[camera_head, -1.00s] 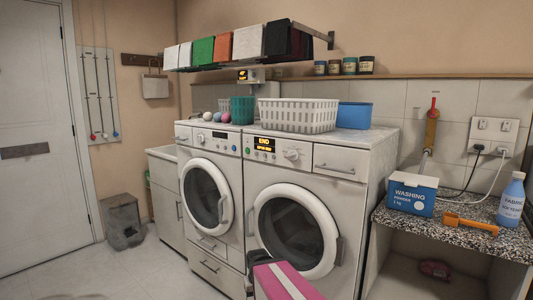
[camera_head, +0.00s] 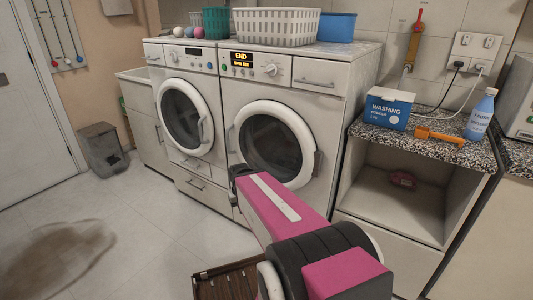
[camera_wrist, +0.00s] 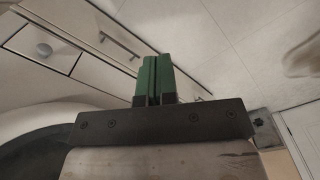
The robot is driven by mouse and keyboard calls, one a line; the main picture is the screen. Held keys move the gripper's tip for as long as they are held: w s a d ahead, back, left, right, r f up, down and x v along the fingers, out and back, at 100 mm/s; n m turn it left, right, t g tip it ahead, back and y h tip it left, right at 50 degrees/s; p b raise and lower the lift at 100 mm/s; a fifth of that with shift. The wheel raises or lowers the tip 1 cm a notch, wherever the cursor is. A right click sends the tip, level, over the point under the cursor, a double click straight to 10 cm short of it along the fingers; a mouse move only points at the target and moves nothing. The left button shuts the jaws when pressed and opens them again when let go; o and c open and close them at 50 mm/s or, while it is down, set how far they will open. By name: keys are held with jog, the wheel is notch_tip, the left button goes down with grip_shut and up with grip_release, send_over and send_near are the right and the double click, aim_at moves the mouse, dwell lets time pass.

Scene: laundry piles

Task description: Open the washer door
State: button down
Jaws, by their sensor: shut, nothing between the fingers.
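Two white front-loading machines stand side by side in the head view. The right machine (camera_head: 300,75) has a lit display reading END, and its round door (camera_head: 275,188) with dark glass looks shut. The left machine's round door (camera_head: 185,117) also looks shut. I cannot tell for sure which is the washer. My gripper shows in the wrist view (camera_wrist: 155,80) with its green fingers together and empty. In the head view my pink arm hides the fingertips, in front of the right machine's lower left.
A countertop (camera_head: 370,134) at right holds a washing powder box (camera_head: 388,108), an orange tool (camera_head: 440,137) and a blue bottle (camera_head: 479,114). A brown crate (camera_head: 228,284) is on the floor below my arm. A grey bin (camera_head: 101,150) stands at left. The floor between is mostly clear.

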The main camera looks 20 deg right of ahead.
jog(key=c, duration=1.4)
grip_release()
jog(key=o, duration=0.4)
jog(key=shift+w, duration=0.3)
jog(key=shift+c, duration=0.2)
jog(key=w+d+r+n+t+h, duration=0.1)
jog(key=w+r+n+h, duration=0.1)
jog(key=w+n+h, duration=0.45)
jog(key=w+d+r+n+t+h, duration=0.1)
jog(key=w+r+n+h, duration=0.2)
jog(key=w+n, duration=0.5)
jog(key=w+a+r+n+t+h, duration=0.5)
jog(key=w+a+r+n+h, duration=0.25)
jog(key=w+r, duration=0.4)
jog(key=w+d+n, duration=0.1)
jog(key=w+d, duration=0.3)
jog(key=d, duration=0.5)
jog(key=shift+w+f+t+y, duration=0.3)
jog(key=shift+w+f, duration=0.05)
jog(key=shift+w, duration=0.05)
jog(key=shift+c, duration=0.3)
grip_shut()
jog(key=shift+s, duration=0.1)
